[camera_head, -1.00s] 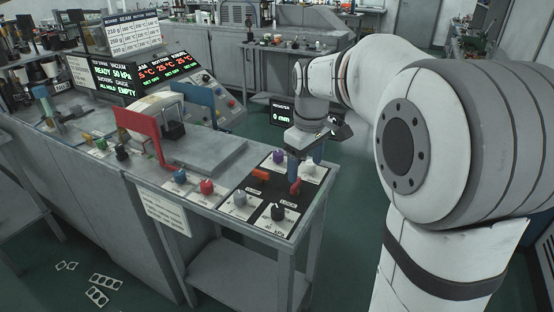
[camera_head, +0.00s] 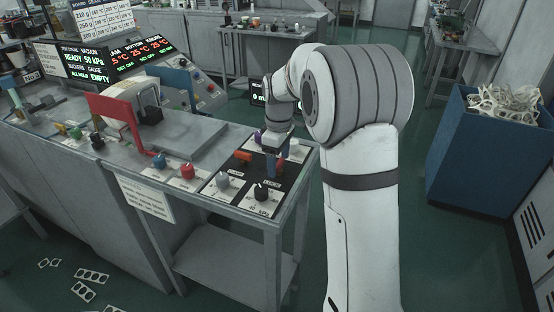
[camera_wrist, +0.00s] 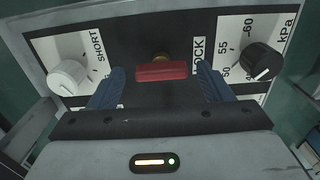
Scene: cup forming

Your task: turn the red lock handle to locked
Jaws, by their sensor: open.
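The red lock handle (camera_wrist: 161,72) is a short red bar on a brass stem, set on a black panel (camera_wrist: 150,30). It lies crosswise in the wrist view, left of a partly hidden LOCK label (camera_wrist: 199,55). My gripper (camera_wrist: 160,68) is open, with one blue finger on each side of the handle and visible gaps between. In the head view my gripper (camera_head: 275,163) points down over the panel at the bench's right end. There the fingers mostly hide the red handle.
A grey knob (camera_wrist: 68,77) and a black knob (camera_wrist: 262,62) flank the handle. An orange clamp handle (camera_head: 243,156) sits just left of my gripper in the head view. Red and blue knobs and a raised red lever (camera_head: 116,112) stand farther left. A blue bin (camera_head: 470,150) stands right.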

